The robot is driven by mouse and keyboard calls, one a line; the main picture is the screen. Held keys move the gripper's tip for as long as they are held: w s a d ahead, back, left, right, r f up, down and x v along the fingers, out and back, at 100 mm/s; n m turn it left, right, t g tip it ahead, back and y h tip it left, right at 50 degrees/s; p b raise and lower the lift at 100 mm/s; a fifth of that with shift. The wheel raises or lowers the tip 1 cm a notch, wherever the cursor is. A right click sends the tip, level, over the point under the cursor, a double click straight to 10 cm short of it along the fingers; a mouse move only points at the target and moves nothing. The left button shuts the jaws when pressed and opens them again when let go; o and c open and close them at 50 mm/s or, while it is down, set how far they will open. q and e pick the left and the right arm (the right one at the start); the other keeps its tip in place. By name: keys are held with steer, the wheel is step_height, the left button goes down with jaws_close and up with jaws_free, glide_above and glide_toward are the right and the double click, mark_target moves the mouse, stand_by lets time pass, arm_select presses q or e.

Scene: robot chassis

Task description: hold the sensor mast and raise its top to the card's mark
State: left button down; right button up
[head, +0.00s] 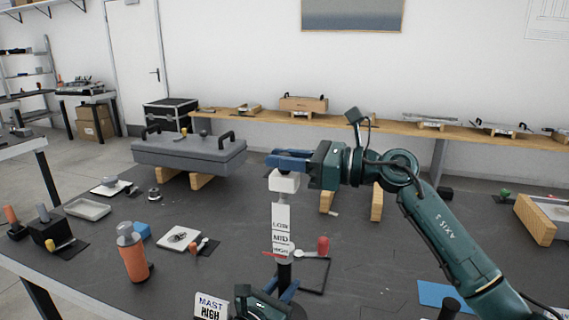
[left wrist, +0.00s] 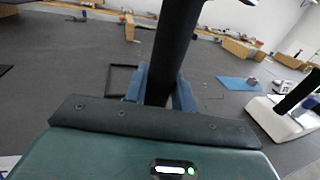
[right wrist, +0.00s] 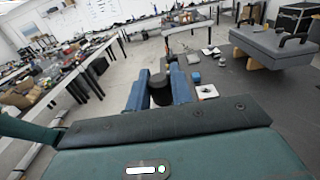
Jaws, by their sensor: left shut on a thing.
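A red-knobbed lever (head: 323,246) sticks out right of the mast. The card (head: 210,306) reads MAST HIGH. My left gripper (head: 288,292) is shut on the dark lower tube (left wrist: 175,45) of the mast. My right gripper (head: 287,160) is at the head's top, its fingers either side of a dark round piece (right wrist: 160,90); whether they press it is unclear.
An orange bottle (head: 134,258) stands left of the mast. A grey cushioned case (head: 188,150) sits on wooden blocks behind. A blue sheet (head: 440,294) lies at the right. A grey tray (head: 88,209) and small tools lie at the left.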

mark_target(281, 289)
arm_select(q)
steer(key=shift+f, duration=0.1)
arm_select(e)
steer(key=o, duration=0.4)
steer(key=shift+r, duration=0.1)
steer(key=shift+o, duration=0.2)
steer(key=v, duration=1.2)
arm_select(q)
steer(key=c, duration=0.5)
jaws_free()
steer(key=shift+s+a, duration=0.1)
steer(key=shift+p+v, duration=0.5)
steer(key=shift+v, duration=4.4)
arm_select(e)
steer(key=shift+r, duration=0.55)
